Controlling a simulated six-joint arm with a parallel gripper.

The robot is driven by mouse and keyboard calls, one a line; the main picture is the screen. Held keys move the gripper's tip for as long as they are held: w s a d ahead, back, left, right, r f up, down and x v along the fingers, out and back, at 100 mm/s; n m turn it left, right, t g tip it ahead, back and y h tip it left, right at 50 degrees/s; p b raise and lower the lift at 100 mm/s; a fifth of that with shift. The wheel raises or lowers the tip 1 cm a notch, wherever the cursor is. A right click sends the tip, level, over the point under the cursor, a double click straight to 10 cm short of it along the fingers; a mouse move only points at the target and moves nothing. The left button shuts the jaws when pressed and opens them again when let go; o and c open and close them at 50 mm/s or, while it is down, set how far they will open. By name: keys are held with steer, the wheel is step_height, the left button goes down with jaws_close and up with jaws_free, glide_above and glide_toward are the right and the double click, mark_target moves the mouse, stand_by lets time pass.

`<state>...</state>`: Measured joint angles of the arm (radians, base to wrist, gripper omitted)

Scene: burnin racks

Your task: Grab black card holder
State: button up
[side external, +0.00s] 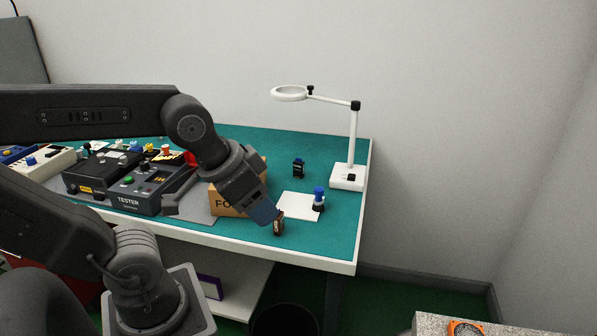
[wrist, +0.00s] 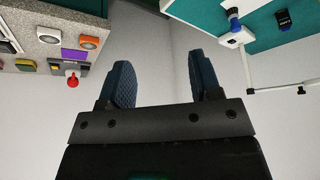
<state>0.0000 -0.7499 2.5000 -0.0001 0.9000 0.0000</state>
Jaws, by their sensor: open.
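A small black item with a blue part (side external: 298,168), which looks like the black card holder, stands on the green table between the box and the lamp base. It also shows near the top right corner of the wrist view (wrist: 284,20). My gripper (side external: 264,214) is left of it and lower in the side view, tilted down, apart from it. In the wrist view my gripper (wrist: 163,85) has two blue fingers spread apart with nothing between them, and the black item lies beyond the right finger.
A white magnifier lamp (side external: 347,177) stands right of the black item. A blue-topped bottle (side external: 319,199) stands beside a white pad (side external: 296,206). A small brown item (side external: 278,224) is near my fingertips. A cardboard box (side external: 228,200) and tester (side external: 135,190) stand left.

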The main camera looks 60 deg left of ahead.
steer(key=shift+o, duration=0.9)
